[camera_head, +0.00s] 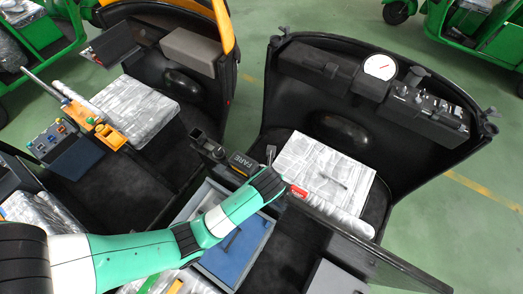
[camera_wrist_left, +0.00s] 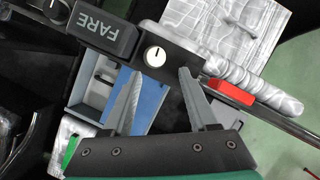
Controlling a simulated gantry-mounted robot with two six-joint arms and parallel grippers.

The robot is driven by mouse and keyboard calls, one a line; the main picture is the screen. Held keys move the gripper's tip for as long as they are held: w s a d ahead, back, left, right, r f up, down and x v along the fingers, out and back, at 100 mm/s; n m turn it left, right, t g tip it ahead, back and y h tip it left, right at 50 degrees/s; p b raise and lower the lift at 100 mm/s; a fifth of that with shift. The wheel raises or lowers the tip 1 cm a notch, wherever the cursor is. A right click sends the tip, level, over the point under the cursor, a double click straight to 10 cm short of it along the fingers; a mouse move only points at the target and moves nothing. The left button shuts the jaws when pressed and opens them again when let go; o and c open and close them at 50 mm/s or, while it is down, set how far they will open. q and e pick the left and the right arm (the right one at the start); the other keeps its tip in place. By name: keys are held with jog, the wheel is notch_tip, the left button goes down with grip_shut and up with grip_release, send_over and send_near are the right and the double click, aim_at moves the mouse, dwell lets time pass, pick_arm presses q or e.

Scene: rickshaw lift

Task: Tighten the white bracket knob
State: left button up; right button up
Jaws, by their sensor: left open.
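In the left wrist view the white bracket knob (camera_wrist_left: 155,56) is a small round dial with a dark pointer line on a black bracket (camera_wrist_left: 174,61). My left gripper (camera_wrist_left: 160,73) is open, its two grey fingers apart with the knob just beyond and between their tips. I see nothing held, and cannot tell the height gap to the knob. In the head view my left arm reaches in from the lower left; its wrist (camera_head: 266,183) hides the knob and most of the gripper. My right gripper is not in view.
A black FARE box (camera_wrist_left: 103,31) adjoins the bracket; it also shows in the head view (camera_head: 242,164). A red block (camera_wrist_left: 231,93) sits to the right by a metal rail. A blue-lidded grey box (camera_head: 236,246) is below. Wrapped seats and a dashboard with a white gauge (camera_head: 380,67) surround the arm.

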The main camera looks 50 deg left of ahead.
pick_arm(q)
jog(key=x, duration=0.3)
jog(key=b+x, duration=0.1)
jog(key=x, duration=0.2)
jog(key=b+x, duration=0.1)
jog(key=x, duration=0.3)
jog(key=shift+s+f, duration=0.1)
jog(key=shift+s, duration=0.3)
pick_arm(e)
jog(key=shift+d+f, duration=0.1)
pick_arm(q)
grip_shut()
